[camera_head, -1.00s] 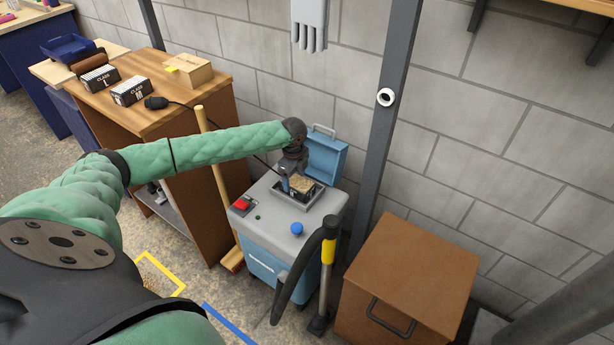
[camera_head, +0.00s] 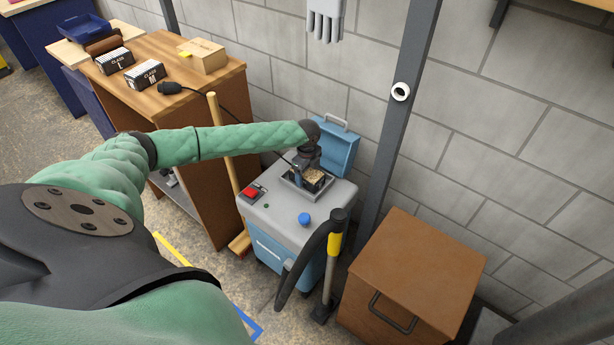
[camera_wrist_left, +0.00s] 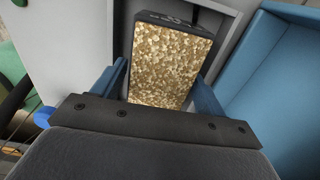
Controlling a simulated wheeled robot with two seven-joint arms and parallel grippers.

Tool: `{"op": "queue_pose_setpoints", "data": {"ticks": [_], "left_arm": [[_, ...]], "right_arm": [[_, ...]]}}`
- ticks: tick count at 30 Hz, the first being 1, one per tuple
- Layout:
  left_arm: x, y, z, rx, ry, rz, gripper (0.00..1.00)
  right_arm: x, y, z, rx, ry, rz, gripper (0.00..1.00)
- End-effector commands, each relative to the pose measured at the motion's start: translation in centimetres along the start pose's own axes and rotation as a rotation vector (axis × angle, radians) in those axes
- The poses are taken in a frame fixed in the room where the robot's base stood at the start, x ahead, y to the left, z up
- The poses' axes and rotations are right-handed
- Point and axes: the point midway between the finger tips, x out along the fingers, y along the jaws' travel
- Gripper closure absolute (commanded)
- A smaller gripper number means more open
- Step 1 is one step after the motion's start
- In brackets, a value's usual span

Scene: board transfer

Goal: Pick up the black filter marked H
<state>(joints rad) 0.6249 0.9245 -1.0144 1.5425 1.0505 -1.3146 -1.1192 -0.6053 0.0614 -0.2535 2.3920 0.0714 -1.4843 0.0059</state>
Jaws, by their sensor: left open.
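A black-framed filter with a speckled gold-brown face (camera_head: 315,178) sits in the open slot on top of the grey and blue machine (camera_head: 285,222). Its mark cannot be read. In the left wrist view the filter (camera_wrist_left: 170,62) lies between the two blue fingers of my left gripper (camera_wrist_left: 162,82). My left gripper (camera_head: 306,178) is open, pointing down at the slot, with one finger on each side of the filter. Two black filters with white pleats stand on the wooden cabinet, one marked L (camera_head: 114,61) and one marked M (camera_head: 145,75). My right gripper is not in view.
The machine's blue lid (camera_head: 338,148) stands open behind the slot. A black hose (camera_head: 300,262) and a yellow-banded handle (camera_head: 333,245) stand at its front. A brown box (camera_head: 415,270) is to the right, and a dark post (camera_head: 396,130) rises behind.

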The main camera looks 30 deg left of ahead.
Motion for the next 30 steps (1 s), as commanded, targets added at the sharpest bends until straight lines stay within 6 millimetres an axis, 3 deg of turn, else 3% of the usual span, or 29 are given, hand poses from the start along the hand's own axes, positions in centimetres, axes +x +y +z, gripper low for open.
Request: {"op": "queue_pose_setpoints", "data": {"ticks": [6, 12, 23, 29, 30], "left_arm": [[0.1, 0.0, 0.0, 0.000, 0.000, -0.001, 0.27], [0.1, 0.0, 0.0, 0.000, 0.000, -0.001, 0.64], [-0.6, -0.1, 0.1, 0.000, 0.000, -0.002, 0.64], [-3.8, -0.1, 0.1, 0.002, -0.001, -0.006, 0.64], [-4.3, -0.3, -0.7, 0.004, 0.001, -0.004, 0.64]], "right_arm": [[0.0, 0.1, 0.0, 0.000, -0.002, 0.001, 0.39], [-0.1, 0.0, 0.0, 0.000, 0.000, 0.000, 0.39], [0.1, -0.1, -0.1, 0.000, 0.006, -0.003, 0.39], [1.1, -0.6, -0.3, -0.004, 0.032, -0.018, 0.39], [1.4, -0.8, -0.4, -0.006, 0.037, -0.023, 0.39]]}}
